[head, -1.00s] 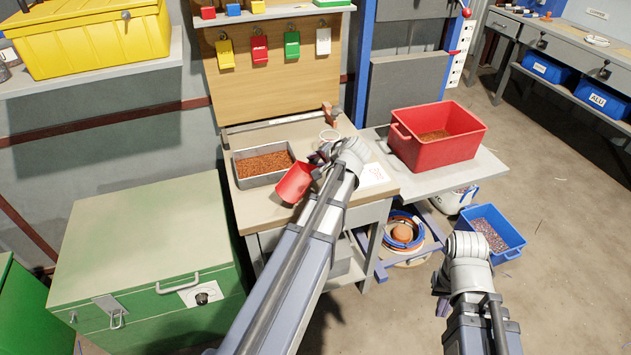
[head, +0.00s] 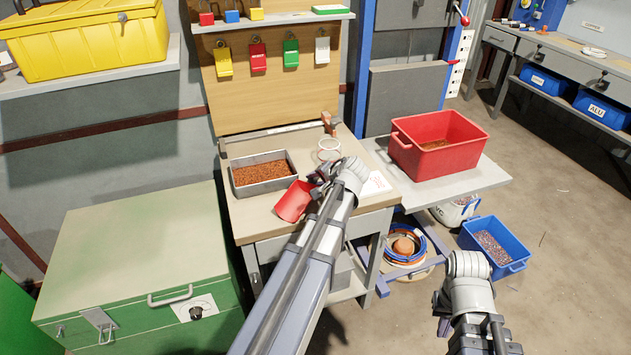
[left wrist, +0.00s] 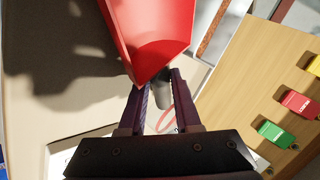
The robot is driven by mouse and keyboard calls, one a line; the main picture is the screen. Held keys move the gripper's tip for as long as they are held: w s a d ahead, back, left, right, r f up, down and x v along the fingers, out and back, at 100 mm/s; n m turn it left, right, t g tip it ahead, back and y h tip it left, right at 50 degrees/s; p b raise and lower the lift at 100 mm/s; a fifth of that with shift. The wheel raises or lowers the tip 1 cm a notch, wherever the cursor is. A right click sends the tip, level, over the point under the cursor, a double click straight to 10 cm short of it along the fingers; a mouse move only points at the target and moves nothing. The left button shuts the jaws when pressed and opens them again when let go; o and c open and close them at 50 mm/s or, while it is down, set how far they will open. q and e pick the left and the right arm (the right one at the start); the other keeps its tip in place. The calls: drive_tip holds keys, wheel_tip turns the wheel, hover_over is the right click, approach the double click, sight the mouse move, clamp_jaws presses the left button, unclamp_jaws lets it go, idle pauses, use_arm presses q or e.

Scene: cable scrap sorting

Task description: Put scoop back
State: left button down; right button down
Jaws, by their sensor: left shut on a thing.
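The red scoop (head: 294,202) is held over the workbench, in front of the grey metal tray. Its red body fills the top of the left wrist view (left wrist: 155,35). My left gripper (head: 322,184) is shut on the scoop's handle; the two fingers (left wrist: 160,95) show on either side of the dark handle. The metal tray (head: 264,187) holds copper-coloured granules and lies left of the scoop. My right gripper (head: 443,318) hangs low at the right, away from the bench; its fingers are mostly hidden.
A white ring-shaped item (head: 329,145) and a printed sheet (head: 375,184) lie on the bench (head: 260,228). A red bin (head: 440,147) stands on the side table. A green chest (head: 130,250) is left, a blue bin (head: 500,262) on the floor.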

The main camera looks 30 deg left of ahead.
use_arm(q)
drive_tip(key=c, duration=0.9)
unclamp_jaws()
drive_tip(key=p+v, duration=0.8)
drive_tip(key=v, duration=0.4)
drive_tip(key=s+d+f+m+g+h, duration=0.1)
drive_tip(key=s+d+f+g+h, duration=0.1)
drive_tip(key=s+d, duration=0.7)
drive_tip(key=s+d+f+m+g+h, duration=0.1)
drive_tip(key=s+d+f+h, duration=0.4)
drive_tip(key=d, duration=1.2)
drive_tip(key=s+g, duration=0.1)
drive_tip(key=s, duration=0.3)
drive_tip(key=shift+s+d+f+m+h, duration=0.15)
drive_tip(key=shift+s+d+m+h, duration=0.15)
drive_tip(key=shift+s+d+m, duration=0.1)
drive_tip(key=shift+w, duration=0.1)
